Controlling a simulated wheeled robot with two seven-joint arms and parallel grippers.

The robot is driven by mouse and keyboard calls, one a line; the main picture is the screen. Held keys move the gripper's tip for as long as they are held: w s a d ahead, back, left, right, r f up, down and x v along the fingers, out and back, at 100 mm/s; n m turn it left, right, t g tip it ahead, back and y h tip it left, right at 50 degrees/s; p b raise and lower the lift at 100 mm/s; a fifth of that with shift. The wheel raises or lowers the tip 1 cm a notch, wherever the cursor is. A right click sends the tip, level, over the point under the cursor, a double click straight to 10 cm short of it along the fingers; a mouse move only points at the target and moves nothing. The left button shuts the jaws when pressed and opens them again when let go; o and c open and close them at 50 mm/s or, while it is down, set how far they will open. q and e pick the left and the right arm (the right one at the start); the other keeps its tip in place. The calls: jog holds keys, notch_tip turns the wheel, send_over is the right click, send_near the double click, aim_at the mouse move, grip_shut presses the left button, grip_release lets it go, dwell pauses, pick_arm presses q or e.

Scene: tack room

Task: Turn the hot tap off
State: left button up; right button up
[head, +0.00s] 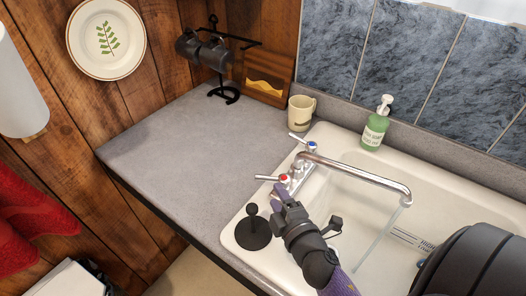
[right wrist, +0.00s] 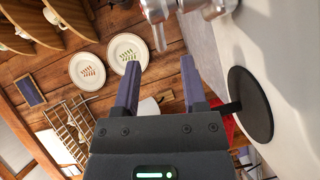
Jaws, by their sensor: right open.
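The hot tap handle (head: 284,178), marked red, is a chrome lever pointing left at the near end of the faucet. The blue-marked cold handle (head: 311,146) is at the far end. The spout (head: 370,177) reaches right over the sink, and a thin stream of water (head: 372,255) falls from its end. My right gripper (head: 283,191) has purple fingers, just on the near side of the hot handle. In the right wrist view its fingers (right wrist: 160,78) are apart with nothing between them, and chrome tap parts (right wrist: 158,12) show above them. My left gripper is not in view.
A black disc with a knob (head: 253,232) lies on the sink rim (head: 232,238), left of my right gripper. The grey counter (head: 190,145) at left is mostly clear.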

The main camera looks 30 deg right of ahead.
aim_at(265, 179)
jog(key=shift+w, duration=0.4)
jog(key=x, duration=0.3)
jog(key=shift+a+r, duration=0.1)
jog(key=x, duration=0.4)
jog(key=shift+w, duration=0.25)
jog(key=shift+w+b, duration=0.3)
jog(key=shift+w, duration=0.1)
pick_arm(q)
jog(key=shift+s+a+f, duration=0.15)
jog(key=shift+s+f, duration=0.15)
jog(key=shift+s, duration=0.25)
pick_arm(e)
grip_shut()
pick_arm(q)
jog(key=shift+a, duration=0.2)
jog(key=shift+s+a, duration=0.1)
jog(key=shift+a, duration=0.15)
